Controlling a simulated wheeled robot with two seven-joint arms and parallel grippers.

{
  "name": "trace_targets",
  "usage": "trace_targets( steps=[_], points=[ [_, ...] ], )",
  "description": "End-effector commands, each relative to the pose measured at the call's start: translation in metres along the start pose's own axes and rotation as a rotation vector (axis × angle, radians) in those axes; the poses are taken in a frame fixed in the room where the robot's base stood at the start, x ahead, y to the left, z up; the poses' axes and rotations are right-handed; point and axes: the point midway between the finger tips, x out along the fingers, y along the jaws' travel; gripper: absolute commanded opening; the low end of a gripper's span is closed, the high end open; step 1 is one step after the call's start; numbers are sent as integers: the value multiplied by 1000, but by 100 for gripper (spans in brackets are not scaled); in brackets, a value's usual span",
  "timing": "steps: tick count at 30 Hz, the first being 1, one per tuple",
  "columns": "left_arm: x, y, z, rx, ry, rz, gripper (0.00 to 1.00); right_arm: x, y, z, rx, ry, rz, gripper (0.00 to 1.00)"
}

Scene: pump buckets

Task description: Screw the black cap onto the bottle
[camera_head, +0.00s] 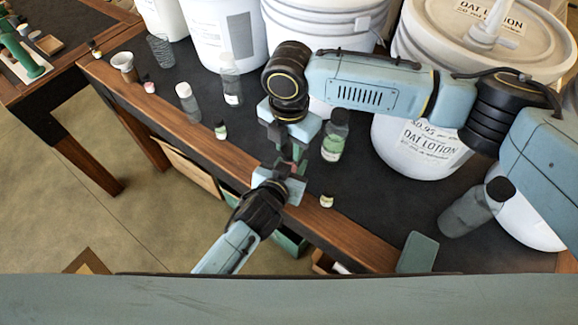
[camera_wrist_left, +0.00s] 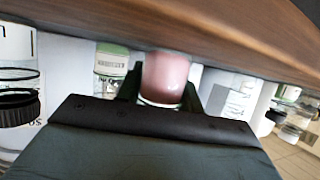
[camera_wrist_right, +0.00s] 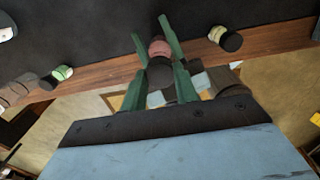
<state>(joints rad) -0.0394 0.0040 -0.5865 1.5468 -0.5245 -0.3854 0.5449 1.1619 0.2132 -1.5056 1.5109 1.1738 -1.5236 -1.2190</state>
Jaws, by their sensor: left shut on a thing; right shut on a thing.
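A small pink bottle (camera_wrist_left: 166,76) stands between the green fingers of my left gripper (camera_wrist_left: 163,88), which is shut on it. In the head view my left gripper (camera_head: 291,171) is at the table's front edge, and the bottle is mostly hidden. My right gripper (camera_head: 297,150) comes from above, just over the left one. In the right wrist view the black cap (camera_wrist_right: 160,72) is between the fingers of my right gripper (camera_wrist_right: 163,68), which is shut on it. The pink bottle (camera_wrist_right: 160,48) shows right beside the cap there. I cannot tell whether cap and bottle are threaded together.
A green-labelled bottle with a dark cap (camera_head: 334,136) stands right of the grippers. Small jars (camera_head: 327,201) and (camera_head: 220,130) stand near the table edge (camera_head: 350,248). Large white buckets (camera_head: 222,35) line the back. A dark-capped clear bottle (camera_head: 475,207) is at the right.

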Motion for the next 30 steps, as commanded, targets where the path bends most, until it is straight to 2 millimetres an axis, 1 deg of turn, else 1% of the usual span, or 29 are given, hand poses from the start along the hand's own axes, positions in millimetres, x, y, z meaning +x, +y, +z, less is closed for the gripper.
trace_targets(
  steps=[2,5,8,18,21,23,27,28,30],
  points=[
    [0,0,0,1,0,0,0,0,0,0,15,1,1,2],
    [0,0,0,1,0,0,0,0,0,-1,106,2,1,2],
    [0,0,0,1,0,1,0,1,0,-1,285,5,1,2],
    [0,0,0,1,0,1,0,1,0,-1,1008,7,-1,2],
    [0,0,0,1,0,1,0,1,0,-1,1193,7,-1,2],
    [0,1,0,1,0,1,0,1,0,-1,1279,8,-1,2],
    [0,1,0,1,0,1,0,0,1,0,1277,5,2,2],
    [0,1,0,1,0,1,0,0,1,0,1276,5,2,31],
    [0,1,0,1,0,1,0,0,1,0,1276,5,2,40]
  ],
)
